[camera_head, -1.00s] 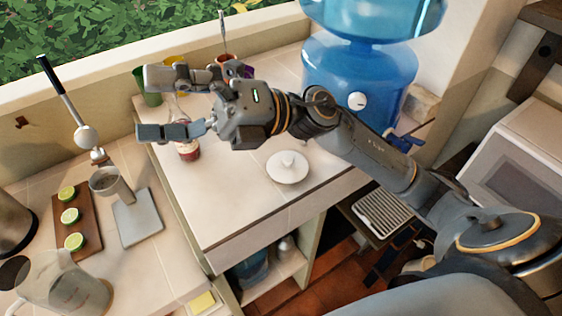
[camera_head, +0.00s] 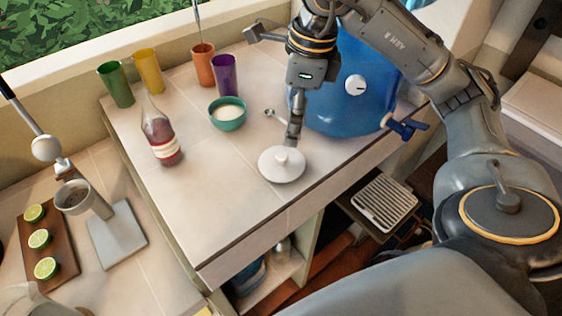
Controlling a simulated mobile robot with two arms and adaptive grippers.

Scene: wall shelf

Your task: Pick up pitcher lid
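The white round pitcher lid (camera_head: 270,171) with a small knob on top lies flat on the light tiled counter. My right gripper (camera_head: 292,138) points down just behind the lid's knob, with its fingertip close to it. Whether it touches the knob I cannot tell. The fingers are seen edge-on and overlap, so their opening is hidden. A clear pitcher (camera_head: 22,301) is cut off at the lower left corner. My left gripper is not in view.
A red-brown bottle (camera_head: 160,138), a teal bowl (camera_head: 228,117) and several coloured cups (camera_head: 148,72) stand left of the gripper. A small spoon (camera_head: 270,113) lies near it. A blue water dispenser (camera_head: 348,108) is close behind. Counter left and front of the lid is clear.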

